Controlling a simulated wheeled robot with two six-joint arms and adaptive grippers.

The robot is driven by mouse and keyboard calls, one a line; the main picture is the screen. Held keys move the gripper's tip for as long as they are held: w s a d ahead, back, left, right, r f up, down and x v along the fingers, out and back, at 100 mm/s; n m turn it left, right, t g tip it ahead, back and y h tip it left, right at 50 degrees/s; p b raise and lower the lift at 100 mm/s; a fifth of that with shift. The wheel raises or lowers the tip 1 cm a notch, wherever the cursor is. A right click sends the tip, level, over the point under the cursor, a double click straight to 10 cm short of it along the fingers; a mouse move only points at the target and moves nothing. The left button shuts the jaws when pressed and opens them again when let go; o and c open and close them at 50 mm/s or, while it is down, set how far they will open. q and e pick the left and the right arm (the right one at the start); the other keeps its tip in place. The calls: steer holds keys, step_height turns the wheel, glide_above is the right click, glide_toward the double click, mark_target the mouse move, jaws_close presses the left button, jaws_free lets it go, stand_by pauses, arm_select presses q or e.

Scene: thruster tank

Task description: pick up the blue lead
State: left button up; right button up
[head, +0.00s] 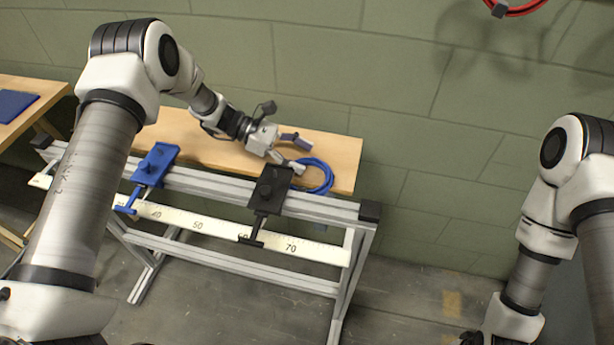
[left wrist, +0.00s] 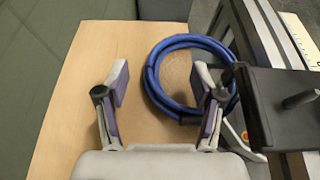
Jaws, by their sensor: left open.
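The blue lead (head: 321,176) lies coiled at the right end of the wooden board, and it also shows in the left wrist view (left wrist: 153,82). My left gripper (head: 300,154) is open over the board at the coil. In the left wrist view its two fingers (left wrist: 162,88) are wide apart. The right finger there overlaps the coil and hides part of it; the left finger is on bare wood. I cannot tell whether a finger touches the lead.
The wooden board (head: 190,140) lies behind an aluminium rail frame with a numbered scale (head: 210,228). A black clamp block (head: 271,188) stands close to the coil, a blue clamp block (head: 157,163) farther left. A green block wall rises behind. A red coil (head: 522,8) hangs at top right.

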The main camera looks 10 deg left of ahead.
mark_target(313, 161)
arm_select(q)
steer(key=x, duration=0.3)
steer(key=shift+d+f, duration=0.15)
steer(key=shift+d, duration=0.2)
jaws_close()
steer(key=shift+r+p, duration=0.45)
steer(key=shift+w+r+p, duration=0.1)
steer(key=shift+r+p, duration=0.2)
steer(key=shift+r, duration=0.2)
steer(key=w+d+p, duration=0.3)
steer(key=d+p, duration=0.2)
steer(key=d, duration=2.6)
steer(key=shift+d+f+p, duration=0.2)
steer(key=shift+d+p, duration=0.2)
